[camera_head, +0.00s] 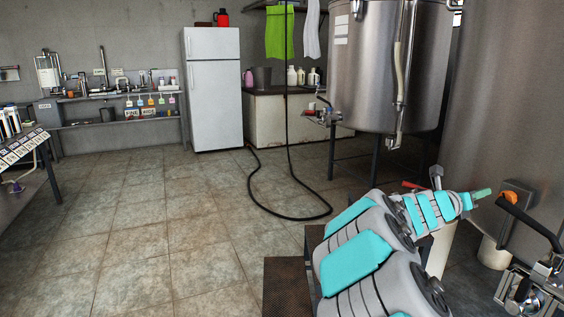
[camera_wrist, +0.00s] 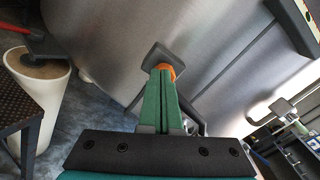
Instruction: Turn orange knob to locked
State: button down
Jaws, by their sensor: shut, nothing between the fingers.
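The orange knob (camera_head: 510,197) sits on a dark grey square box (camera_head: 519,186) on the side of the large steel tank at the right. My gripper (camera_head: 483,193), with green fingers, points at the knob from the left, with a small gap between them in the head view. In the wrist view the fingers of my gripper (camera_wrist: 161,78) are together and empty. Their tips overlap the orange knob (camera_wrist: 168,68), so part of it is hidden. The grey box (camera_wrist: 155,54) shows behind it. The knob's markings cannot be read.
A black-handled valve (camera_head: 530,224) and metal fittings (camera_head: 530,288) are just right of and below the knob. A black hose (camera_head: 290,217) lies on the open tiled floor.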

aim_at(497, 197)
jog(key=x, duration=0.6)
jog(key=shift+s+d+f, duration=0.15)
jog(key=shift+s+f, duration=0.05)
dwell(0.9)
jog(key=shift+s+d+r+p, duration=0.15)
jog(key=shift+s+r+p, duration=0.1)
jog(key=shift+p, duration=0.7)
jog(key=shift+s+d, duration=0.1)
jog(key=shift+s, duration=0.15)
jog(key=shift+w+r, duration=0.1)
jog(key=shift+r, duration=0.05)
jog(key=shift+w+r, duration=0.1)
jog(key=shift+r, duration=0.15)
jog(key=v, duration=0.6)
jog(key=shift+r, duration=0.1)
